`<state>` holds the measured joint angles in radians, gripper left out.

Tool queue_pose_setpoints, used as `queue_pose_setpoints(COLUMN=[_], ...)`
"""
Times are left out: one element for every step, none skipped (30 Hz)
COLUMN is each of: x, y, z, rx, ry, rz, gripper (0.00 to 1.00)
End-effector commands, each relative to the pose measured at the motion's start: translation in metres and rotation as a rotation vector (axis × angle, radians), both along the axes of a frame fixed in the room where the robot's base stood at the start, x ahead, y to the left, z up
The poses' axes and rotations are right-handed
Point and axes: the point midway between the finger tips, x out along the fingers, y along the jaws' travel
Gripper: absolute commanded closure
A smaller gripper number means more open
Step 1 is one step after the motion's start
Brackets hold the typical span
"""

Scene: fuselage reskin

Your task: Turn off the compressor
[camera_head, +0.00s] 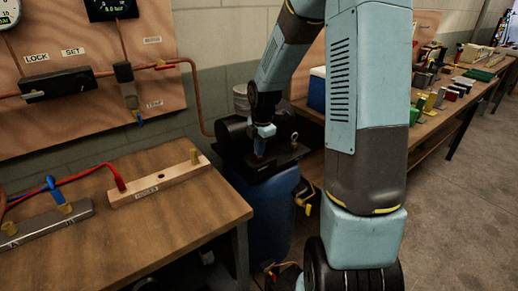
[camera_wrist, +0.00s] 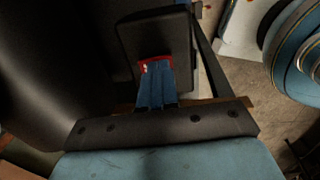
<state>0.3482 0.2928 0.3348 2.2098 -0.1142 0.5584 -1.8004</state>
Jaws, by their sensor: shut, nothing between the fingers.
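The compressor (camera_head: 236,130) is a dark machine with a rounded tank, standing on a blue drum (camera_head: 270,215) beside the wooden bench. My gripper (camera_head: 259,156) points down over the compressor's right part. In the wrist view, my gripper's blue fingers (camera_wrist: 155,78) are together, with nothing between them. Their tips are at a small red part (camera_wrist: 157,63) with a white mark, on a black box (camera_wrist: 150,35) of the compressor. The fingers partly hide the red part; I cannot tell its position or whether they touch it.
The wooden bench (camera_head: 200,218) at left holds blocks and red and blue leads. A plywood panel (camera_head: 75,120) with gauges and copper pipe is behind it. A long bench (camera_head: 440,110) with several small parts runs along the right. Open floor (camera_head: 470,215) lies at right.

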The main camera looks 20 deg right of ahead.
Motion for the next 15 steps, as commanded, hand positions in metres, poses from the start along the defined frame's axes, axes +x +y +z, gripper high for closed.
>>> queue_pose_setpoints(x=[0.0, 0.0, 0.0, 0.0, 0.0, -0.001, -0.001, -0.001, -0.002, -0.003, -0.003, -0.004, -0.005, -0.006, -0.007], y=[0.0, 0.001, 0.001, 0.001, 0.002, 0.002, 0.003, 0.003, 0.005, 0.005, 0.004, 0.003, 0.003, 0.003, 0.003], z=[0.002, 0.004, 0.007, 0.01, 0.014, 0.021, 0.025, 0.031, 0.039, 0.045, 0.051, 0.059, 0.065, 0.071, 0.079], rx=[0.0, 0.0, -0.001, -0.001, -0.001, -0.001, -0.002, -0.002, -0.001, -0.001, -0.002, -0.002, -0.002, -0.001, -0.002], ry=[-0.001, -0.002, -0.001, -0.002, -0.002, -0.005, -0.004, -0.004, -0.003, -0.003, -0.005, -0.005, -0.005, -0.003, -0.005], rz=[0.001, 0.001, 0.002, 0.002, 0.003, 0.004, 0.006, 0.007, 0.009, 0.01, 0.009, 0.008, 0.009, 0.009, 0.01], gripper=[1.0, 1.0, 1.0, 1.0, 1.0, 1.0, 1.0, 1.0, 1.0, 1.0, 1.0, 1.0, 1.0, 1.0, 1.0])
